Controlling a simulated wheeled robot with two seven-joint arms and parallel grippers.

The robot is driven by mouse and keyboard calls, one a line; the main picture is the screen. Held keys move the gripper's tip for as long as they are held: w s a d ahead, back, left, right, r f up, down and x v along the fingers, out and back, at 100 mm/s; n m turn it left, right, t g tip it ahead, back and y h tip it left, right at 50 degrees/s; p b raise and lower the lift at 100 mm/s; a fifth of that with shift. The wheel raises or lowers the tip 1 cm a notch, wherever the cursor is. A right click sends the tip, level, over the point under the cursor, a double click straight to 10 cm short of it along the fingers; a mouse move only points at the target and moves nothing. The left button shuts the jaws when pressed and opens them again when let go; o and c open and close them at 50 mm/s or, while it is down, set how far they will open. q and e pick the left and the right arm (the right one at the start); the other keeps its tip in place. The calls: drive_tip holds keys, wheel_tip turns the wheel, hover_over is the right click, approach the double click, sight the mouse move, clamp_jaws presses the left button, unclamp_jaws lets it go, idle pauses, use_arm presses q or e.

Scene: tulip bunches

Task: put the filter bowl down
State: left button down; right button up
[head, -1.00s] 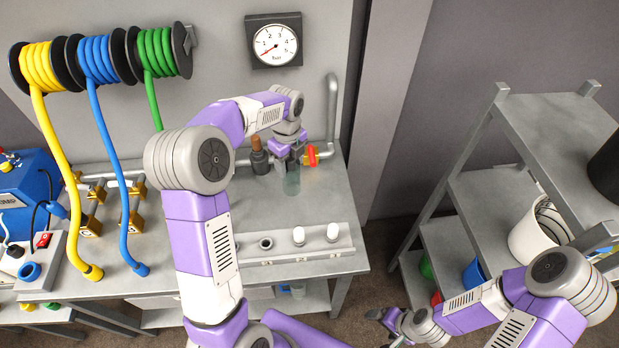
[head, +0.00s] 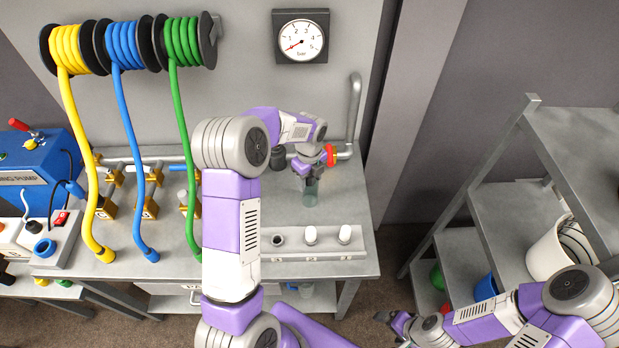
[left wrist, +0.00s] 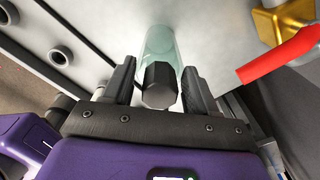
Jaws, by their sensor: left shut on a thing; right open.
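The filter bowl (head: 310,194) is a clear greenish cylinder below my left gripper (head: 305,179), over the grey bench top. In the left wrist view the bowl (left wrist: 157,42) lies between the two dark fingers of my left gripper (left wrist: 157,78), which is shut on it. A dark hexagonal end (left wrist: 158,86) faces the wrist camera. I cannot tell whether the bowl's far end touches the bench. My right gripper (head: 393,322) is open at the lower right, away from the bench.
The bench (head: 345,200) is clear right of the bowl. A grey numbered holder (head: 295,254) with white pegs lies along its front. A red-handled fitting (head: 331,155) and pipe (head: 354,105) stand behind. Hoses hang at left; a shelf (head: 500,205) stands at right.

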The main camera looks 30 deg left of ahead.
use_arm(q)
drive_tip(key=shift+f, duration=0.1)
drive_tip(key=shift+c, duration=1.6)
unclamp_jaws()
drive_tip(key=shift+r, duration=0.55)
wheel_tip(320, 180, up, 11)
drive_tip(key=p, duration=0.1)
drive_tip(key=shift+r, duration=0.2)
